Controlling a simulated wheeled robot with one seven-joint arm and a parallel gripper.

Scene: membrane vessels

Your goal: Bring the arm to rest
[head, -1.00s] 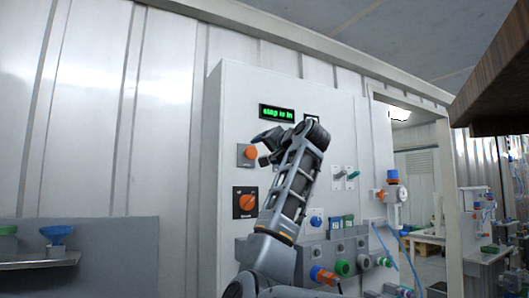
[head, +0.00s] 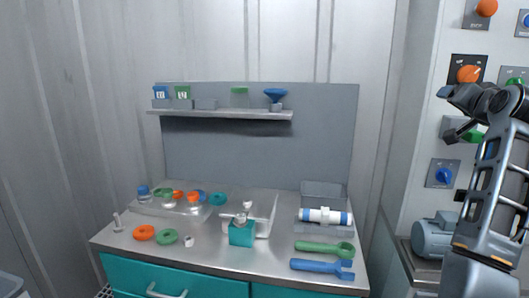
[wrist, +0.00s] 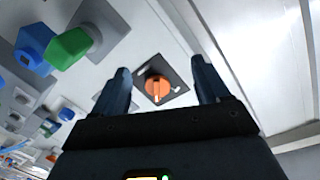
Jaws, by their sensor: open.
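My gripper (wrist: 160,88) is open in the wrist view, its two dark fingers spread apart with nothing between them. Past the fingers, an orange knob (wrist: 157,86) on a dark square plate shows on the panel, apart from the fingers. In the head view my arm is raised at the right edge, and my gripper (head: 447,113) is in front of the white panel (head: 408,165), below an orange knob (head: 469,74). How far the gripper is from the panel is hard to tell.
A steel-topped bench (head: 120,240) with teal drawers stands left of my arm. It holds coloured rings, a teal block (head: 241,234), a green wrench (head: 325,248), a blue wrench (head: 322,266) and a tray with a white cylinder (head: 326,216). A shelf (head: 220,115) hangs above.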

